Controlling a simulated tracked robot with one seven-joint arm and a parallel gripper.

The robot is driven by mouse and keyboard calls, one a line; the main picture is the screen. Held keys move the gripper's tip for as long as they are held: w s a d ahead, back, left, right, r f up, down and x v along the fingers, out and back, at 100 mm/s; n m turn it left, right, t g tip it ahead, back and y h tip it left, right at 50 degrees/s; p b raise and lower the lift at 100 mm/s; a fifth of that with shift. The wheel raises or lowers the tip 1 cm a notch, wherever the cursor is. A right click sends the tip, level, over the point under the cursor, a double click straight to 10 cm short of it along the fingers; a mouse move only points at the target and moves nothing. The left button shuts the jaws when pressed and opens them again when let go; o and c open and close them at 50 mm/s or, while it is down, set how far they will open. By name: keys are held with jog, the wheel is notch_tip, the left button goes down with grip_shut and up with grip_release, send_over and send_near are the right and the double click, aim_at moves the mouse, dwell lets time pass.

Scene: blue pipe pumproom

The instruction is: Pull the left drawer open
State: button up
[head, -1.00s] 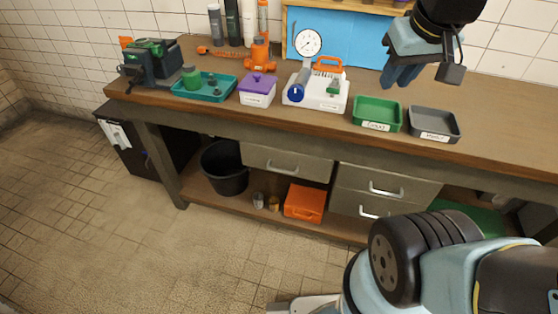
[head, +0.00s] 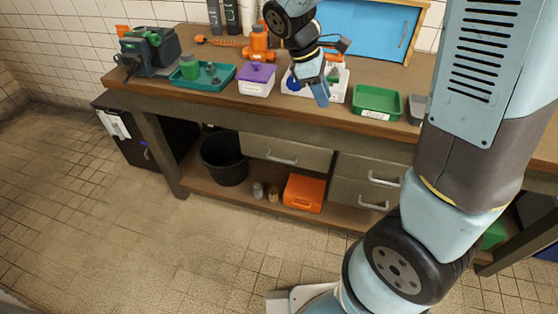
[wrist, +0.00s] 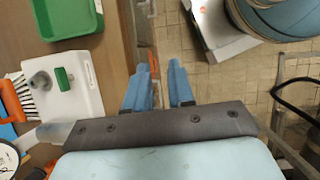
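The left drawer (head: 285,153) is a grey-green front under the wooden bench top, with a pale bar handle (head: 282,160). It looks shut in the head view. My gripper (head: 320,95) is above the front part of the bench top, up and to the right of the drawer handle, pointing down, and apart from it. In the wrist view my gripper (wrist: 160,85) has two blue fingers with a gap between them and nothing held. The gap lies just beyond the bench's front edge in that view. I cannot clearly make out the left drawer's handle there.
A white tray (head: 338,96), a green tray (head: 377,102) and a purple-lidded box (head: 257,80) stand on the bench. Two stacked drawers (head: 366,179) are to the right. A black bucket (head: 225,160) and an orange box (head: 304,193) sit on the lower shelf. Floor in front is clear.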

jog(key=w+a+f+n+t+h, duration=0.15)
jog(key=a+f+n+h, duration=0.25)
jog(key=a+f+n, duration=0.45)
jog(key=w+a+f+n+t+h, duration=0.1)
jog(key=w+a+f+n+h, duration=0.3)
jog(key=f, duration=0.7)
jog(key=n+t, duration=1.3)
jog(key=n, duration=0.5)
send_near(280, 160)
jog(key=shift+h, duration=0.3)
jog(key=x, duration=0.7)
jog(key=f+x, duration=0.1)
jog(key=x, duration=0.2)
jog(key=shift+w+r, duration=0.1)
jog(key=shift+w, duration=0.3)
grip_shut()
jog(key=shift+a, duration=0.1)
